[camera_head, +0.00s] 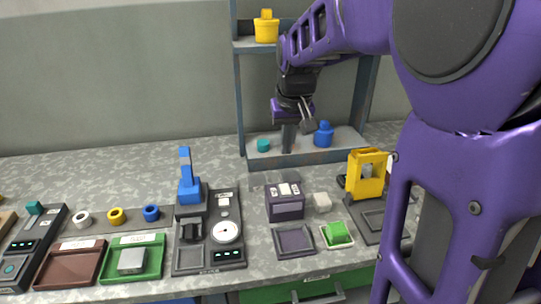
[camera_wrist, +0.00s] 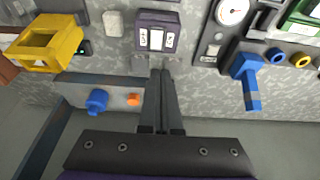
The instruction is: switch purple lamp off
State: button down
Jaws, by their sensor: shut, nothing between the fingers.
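My gripper (camera_head: 288,151) is shut and empty, pointing down above the bench behind the box, in front of the shelf. In the wrist view its fingertips (camera_wrist: 160,73) lie just short of the box's near side, apart in height as far as I can tell.
A blue lever device (camera_head: 188,190) stands left of the box, and a yellow stand (camera_head: 366,175) right. A dark tray (camera_head: 293,240) and green block (camera_head: 337,232) lie in front.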

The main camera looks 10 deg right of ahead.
aim_at(281, 189)
jog(key=x, duration=0.4)
jog(key=b+x, duration=0.1)
jog(key=x, duration=0.3)
jog(key=s+b+x, duration=0.1)
jog(key=x, duration=0.4)
jog(key=shift+f, duration=0.15)
jog(key=shift+w+f, duration=0.1)
jog(key=shift+f, duration=0.2)
jog(key=shift+f+b, duration=0.1)
jog(key=shift+b, duration=0.2)
